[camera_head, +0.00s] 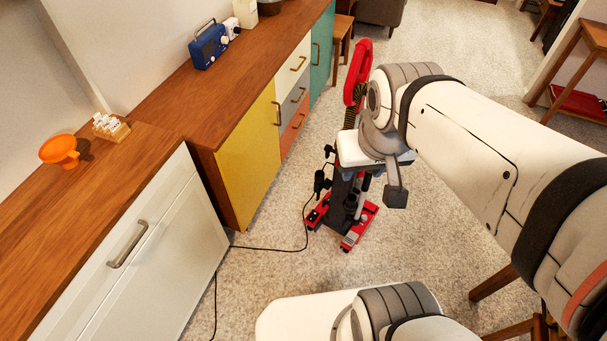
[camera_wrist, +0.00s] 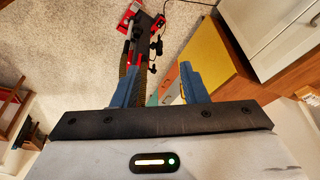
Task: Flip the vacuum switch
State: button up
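The red and black upright vacuum (camera_head: 357,75) stands on the carpet beside the cabinets in the head view. Its red handle rises behind my wrist, and my arm hides its middle. Its red base (camera_head: 360,228) shows below my wrist. In the wrist view the vacuum (camera_wrist: 134,27) is upper left of centre, with its hose running down beside the left finger. My gripper (camera_wrist: 158,68) is open, with its two blue fingers apart and nothing visibly held between them. Its tips look close to the vacuum, but contact cannot be told. I cannot make out the switch.
A wooden-topped hutch (camera_head: 225,100) with coloured doors runs along the left. A white cabinet (camera_head: 150,265) stands nearer. A black cord (camera_head: 270,248) crosses the carpet to the vacuum. A wooden table (camera_head: 590,35) stands at right. Carpet beyond the vacuum is clear.

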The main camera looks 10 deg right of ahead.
aim_at(314, 215)
jog(key=u, duration=0.05)
jog(key=k, duration=0.6)
jog(key=z, duration=0.4)
jog(key=i, duration=1.6)
jog(key=u, duration=0.6)
